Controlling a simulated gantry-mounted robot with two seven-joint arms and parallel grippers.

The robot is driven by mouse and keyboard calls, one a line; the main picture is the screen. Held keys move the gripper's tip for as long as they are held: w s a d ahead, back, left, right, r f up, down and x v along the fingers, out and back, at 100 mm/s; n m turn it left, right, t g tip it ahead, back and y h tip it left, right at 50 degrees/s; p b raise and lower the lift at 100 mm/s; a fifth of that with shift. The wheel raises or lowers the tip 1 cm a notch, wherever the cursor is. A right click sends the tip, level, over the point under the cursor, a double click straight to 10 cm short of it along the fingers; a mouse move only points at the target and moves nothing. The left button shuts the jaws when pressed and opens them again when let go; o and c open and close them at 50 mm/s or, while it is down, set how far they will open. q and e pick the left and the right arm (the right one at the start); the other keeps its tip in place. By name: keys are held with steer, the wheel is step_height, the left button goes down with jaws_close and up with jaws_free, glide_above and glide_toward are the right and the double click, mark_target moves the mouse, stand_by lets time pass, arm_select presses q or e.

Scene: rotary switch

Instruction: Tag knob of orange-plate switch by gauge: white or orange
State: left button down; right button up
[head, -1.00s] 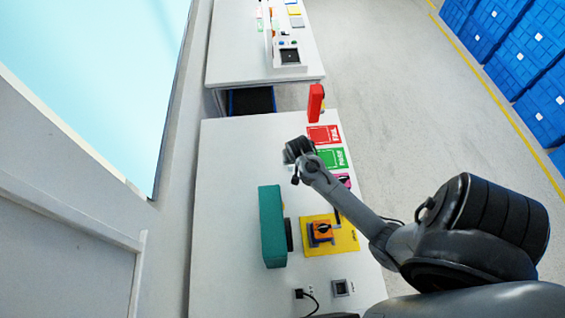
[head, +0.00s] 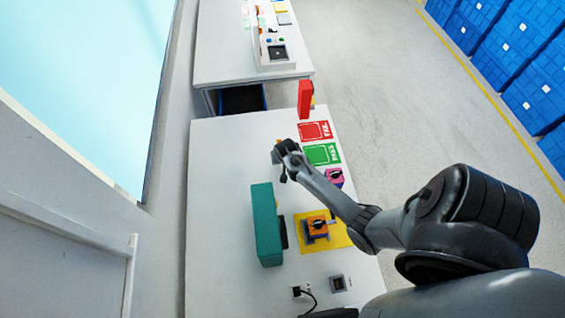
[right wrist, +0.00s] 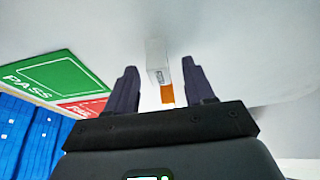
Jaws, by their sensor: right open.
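The orange-plate switch (head: 316,227) with a dark knob sits on a yellow mat (head: 340,238) on the near white table. A teal box (head: 265,225) stands left of it, with a dark part on its right side; no gauge reading is visible. My right gripper (head: 281,156) is over the table left of the cards. In the right wrist view the right gripper (right wrist: 160,88) is open, with a white block (right wrist: 156,62) and an orange piece (right wrist: 168,95) seen between its fingers. Whether they touch the fingers is unclear. My left gripper is out of view.
A red FAIL card (head: 314,131), green PASS card (head: 322,154) and pink switch (head: 334,177) lie along the right side. A red upright block (head: 305,99) stands at the far edge. A grey socket (head: 338,284) is near the front. The table's left part is clear.

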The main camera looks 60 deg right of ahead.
steer(key=shift+w+d+f, duration=0.1)
steer(key=shift+d+f, duration=0.05)
steer(key=shift+f, duration=0.3)
jaws_close()
steer(key=shift+r, duration=0.1)
